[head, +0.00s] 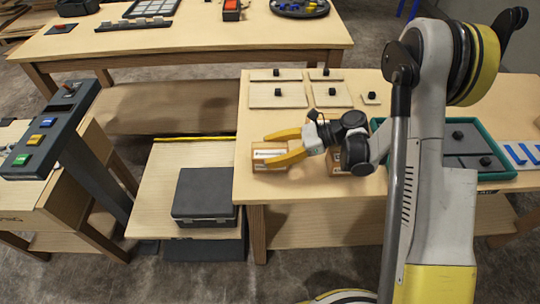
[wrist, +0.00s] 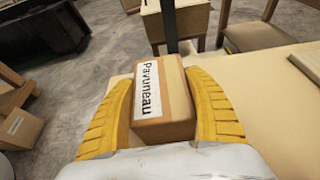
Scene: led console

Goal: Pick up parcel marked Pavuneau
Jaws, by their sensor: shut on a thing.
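The parcel marked Pavuneau is a small brown box with a white label, seen between my fingers in the wrist view (wrist: 178,112); its label reads "Pavuneau". In the head view the parcel (head: 268,156) is at the left edge of the right-hand wooden table. My gripper (head: 272,148) has yellow fingers, one on each side of the parcel, and is shut on it. The fingers also show in the wrist view (wrist: 165,105). Whether the parcel touches the tabletop is hard to tell.
Another brown box (head: 334,160) is partly hidden behind my wrist. Wooden boards with black knobs (head: 278,95) lie farther back on the table (head: 310,205). A green tray (head: 499,175) is at the right. A dark case (head: 205,193) sits on a lower surface at left, near a button console (head: 45,135).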

